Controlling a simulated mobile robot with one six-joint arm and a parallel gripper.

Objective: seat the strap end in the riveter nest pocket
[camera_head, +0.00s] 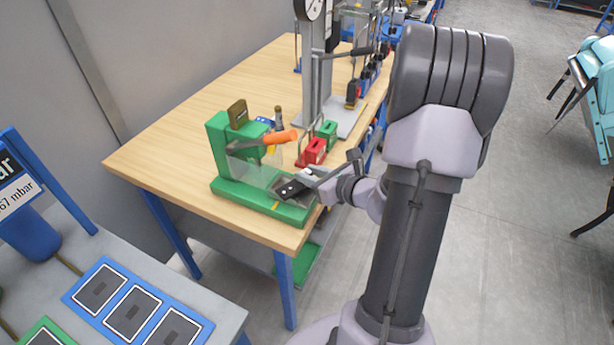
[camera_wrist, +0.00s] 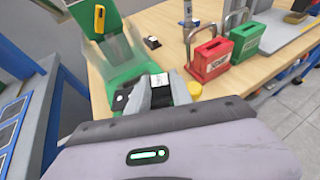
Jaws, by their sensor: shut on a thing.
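The riveter (camera_head: 222,150) is a green bench press with an orange-handled lever (camera_head: 280,137) and a clear guard over its base. Its green base (camera_head: 240,194) lies on the bench near the front corner. My gripper (camera_head: 292,188) is low at the right end of this base. In the wrist view my gripper (camera_wrist: 158,92) has its grey fingers closed around a small dark piece with a white patch, apparently the strap end (camera_wrist: 158,79). The riveter (camera_wrist: 97,20) is also there, ahead and left. The nest pocket cannot be made out; whether the strap end touches it is unclear.
A red padlock-shaped box (camera_wrist: 210,58) and a green one (camera_wrist: 248,42) stand to the right of the riveter. A grey press stand (camera_head: 318,75) rises behind. Bare wooden bench (camera_head: 175,125) lies left of the riveter.

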